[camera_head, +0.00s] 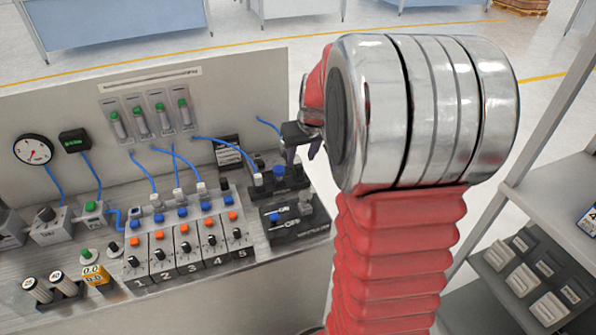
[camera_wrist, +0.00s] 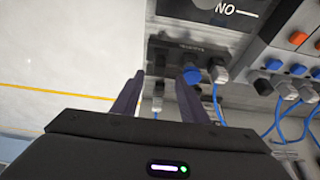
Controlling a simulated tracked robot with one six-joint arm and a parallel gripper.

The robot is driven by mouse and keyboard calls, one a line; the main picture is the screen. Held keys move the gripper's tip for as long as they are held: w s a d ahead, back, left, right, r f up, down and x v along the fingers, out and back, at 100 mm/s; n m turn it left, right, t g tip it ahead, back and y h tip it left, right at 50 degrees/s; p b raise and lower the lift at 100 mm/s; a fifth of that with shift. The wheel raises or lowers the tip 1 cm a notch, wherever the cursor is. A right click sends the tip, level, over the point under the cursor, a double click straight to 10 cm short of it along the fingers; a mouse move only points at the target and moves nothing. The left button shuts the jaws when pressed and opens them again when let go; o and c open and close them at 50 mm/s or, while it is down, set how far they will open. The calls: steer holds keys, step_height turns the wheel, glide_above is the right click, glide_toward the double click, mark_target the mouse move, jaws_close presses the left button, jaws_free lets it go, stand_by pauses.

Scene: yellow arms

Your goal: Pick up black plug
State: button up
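A black socket block (camera_head: 268,191) stands on the bench beside the numbered switch row. A dark plug-like shape (camera_head: 298,169) is at its right end, next to a blue knob (camera_head: 279,171). In the wrist view a dark shape (camera_wrist: 160,60) on the block lies in the gap between my fingertips; its outline is blurred. My gripper (camera_head: 303,152) is over the right end of the block. In the wrist view my gripper (camera_wrist: 160,80) has its fingers apart with nothing visibly clamped between them. Contact with the plug cannot be told.
A grey plug (camera_head: 257,179) with a blue cable sits on the block's left. An ON/OFF switch box (camera_head: 295,223) is in front. The numbered switches (camera_head: 185,245) and several blue cables are left. The back panel (camera_head: 230,100) rises behind; a shelf (camera_head: 530,270) is right.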

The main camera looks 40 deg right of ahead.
mark_target(299, 166)
steer(key=shift+x, duration=2.55)
steer(key=shift+s, duration=0.1)
steer(key=shift+c, duration=0.2)
jaws_close()
